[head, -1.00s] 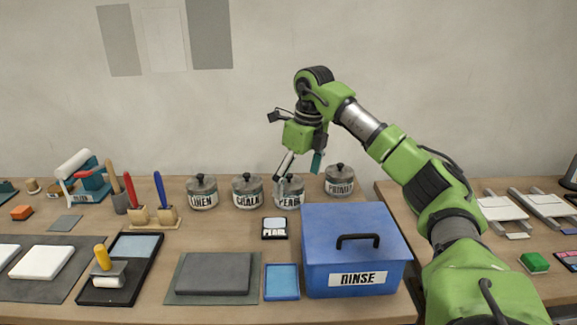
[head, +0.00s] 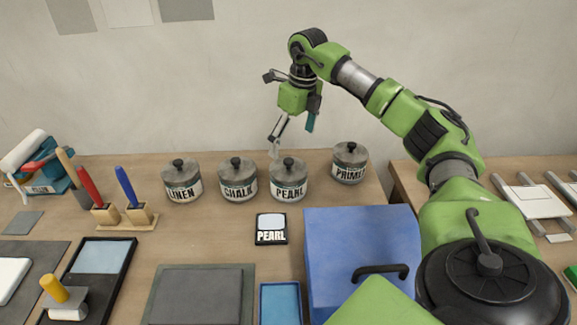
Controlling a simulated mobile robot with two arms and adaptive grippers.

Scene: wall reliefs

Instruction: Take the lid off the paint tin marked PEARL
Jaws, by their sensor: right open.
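The PEARL tin (head: 288,188) is a grey tin with a white label, standing upright on the bench. Its grey lid (head: 288,168) with a dark round knob is on it. My right gripper (head: 292,137) is open and empty, above and behind the PEARL tin as seen in the head view. The gap between the fingers and the knob is hard to judge. A small dark card (head: 271,228) reading PEARL lies in front of the tin. My left gripper is not in view.
LINEN (head: 182,188) and CHALK (head: 238,187) tins stand to the left, a PRIMER tin (head: 349,172) to the right, all lidded. A blue box (head: 345,235) with a black handle stands in front on the right. Brushes (head: 125,190) stand in holders at left.

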